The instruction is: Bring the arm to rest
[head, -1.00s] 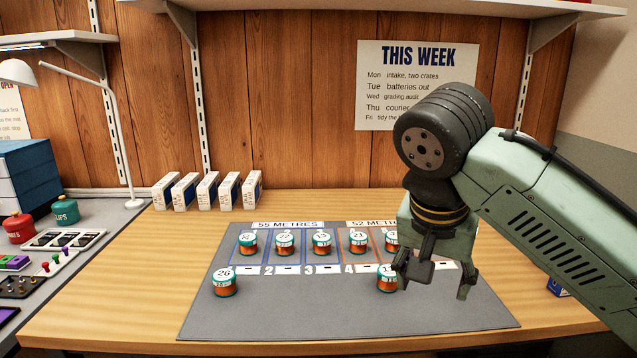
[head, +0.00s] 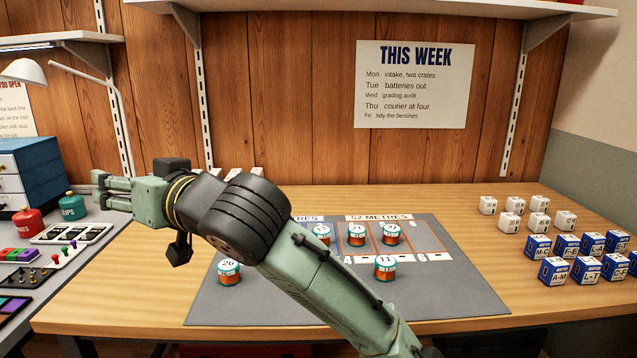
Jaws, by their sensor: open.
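My arm (head: 320,290) reaches up from the bottom of the head view and bends to the left. My gripper (head: 112,194) points left, raised above the left part of the bench. It is empty; from this side its fingers look close to one another. The grey mat (head: 440,295) lies behind my arm. On it stand a jar marked 11 (head: 384,268), a jar marked 26 (head: 229,271), and jars in the marked spaces, such as one marked 21 (head: 356,235). My arm hides the mat's left spaces.
White boxes (head: 539,222) and blue boxes (head: 553,271) stand at the right. A red jar (head: 27,221), a teal jar (head: 72,206), a lamp (head: 25,72) and small trays are at the left, near my gripper. Bare wood lies right of the mat.

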